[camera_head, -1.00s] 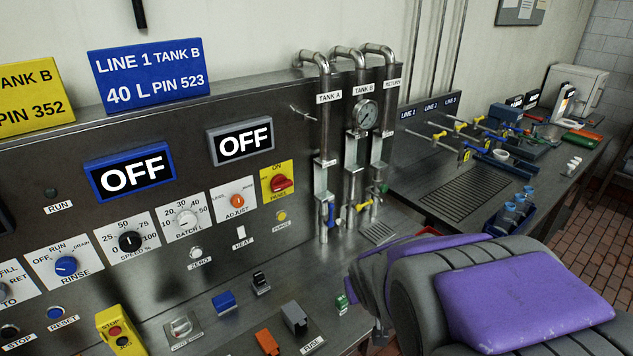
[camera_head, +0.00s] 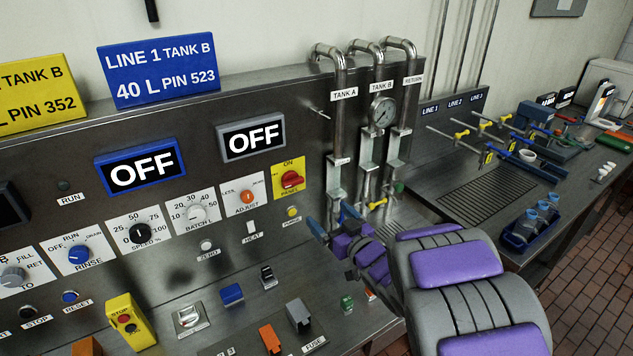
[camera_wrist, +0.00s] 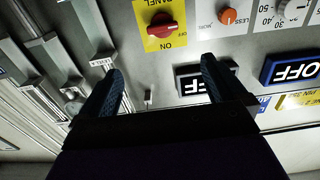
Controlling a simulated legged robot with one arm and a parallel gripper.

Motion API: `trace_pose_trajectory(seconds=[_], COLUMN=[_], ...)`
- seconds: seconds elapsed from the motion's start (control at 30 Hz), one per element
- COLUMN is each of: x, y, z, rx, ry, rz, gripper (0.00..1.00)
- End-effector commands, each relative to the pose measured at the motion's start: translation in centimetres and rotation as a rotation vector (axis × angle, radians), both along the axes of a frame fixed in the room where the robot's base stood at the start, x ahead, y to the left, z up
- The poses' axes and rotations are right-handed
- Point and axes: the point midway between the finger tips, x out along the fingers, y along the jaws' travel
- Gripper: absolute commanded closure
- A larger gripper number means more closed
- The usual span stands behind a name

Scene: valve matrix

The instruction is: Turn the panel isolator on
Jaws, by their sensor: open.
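The panel isolator is a red rotary knob (camera_head: 291,180) on a yellow plate (camera_head: 277,191) marked ON and PANEL. Its handle lies roughly sideways, not pointing at ON. The wrist view, upside down, shows the knob (camera_wrist: 165,27) ahead of the fingers, between their tips and apart from them. My gripper (camera_head: 326,212) has blue fingers and sits right of and below the knob in the head view. In the wrist view my gripper (camera_wrist: 162,68) is open and empty.
A blue-framed display (camera_head: 141,174) and a grey-framed display (camera_head: 251,137) both read OFF. Other dials and the orange ADJUST knob (camera_head: 247,197) lie left of the isolator. Pipes with a gauge (camera_head: 383,112) rise close on the right. Switches stand on the ledge below.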

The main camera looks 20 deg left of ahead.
Motion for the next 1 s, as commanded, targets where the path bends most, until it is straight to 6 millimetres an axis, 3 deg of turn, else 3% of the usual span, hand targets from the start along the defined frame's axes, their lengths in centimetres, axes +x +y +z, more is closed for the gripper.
trace_pose_trajectory(seconds=[0.27, 1.0], x=[1.3, 8.6], y=[2.0, 10.4], z=[-0.2, -0.2], rx=[0.006, 0.007], ry=[0.000, -0.002], rz=[0.011, 0.009], gripper=[0.02, 0.02])
